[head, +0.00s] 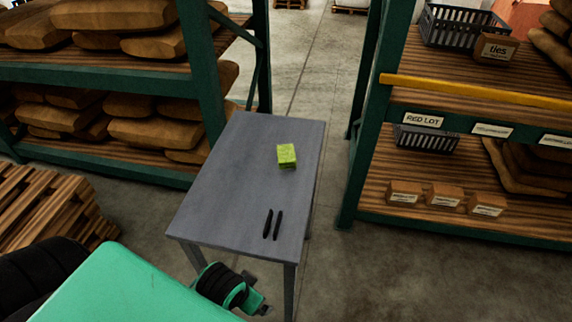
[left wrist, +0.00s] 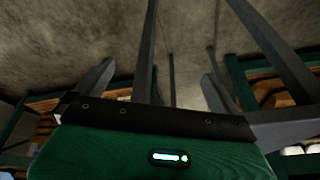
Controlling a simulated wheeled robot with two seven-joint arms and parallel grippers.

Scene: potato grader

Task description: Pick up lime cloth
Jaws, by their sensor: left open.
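The lime cloth (head: 287,155) is a small bright green folded block. It lies on the grey table (head: 225,185), toward the far right part of its top. My left gripper (head: 257,293) is low at the table's near edge, below the level of the top and well short of the cloth. In the left wrist view its fingers (left wrist: 160,75) stand apart with nothing between them. The cloth does not show in the left wrist view. My right gripper is not in view.
Two thin black bars (head: 273,224) lie on the table's near right part. Shelves with brown sacks (head: 155,133) stand left. A right shelf holds small boxes (head: 445,197) and a dark crate (head: 426,138). Stacked wood (head: 50,215) is at left. Floor beyond the table is clear.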

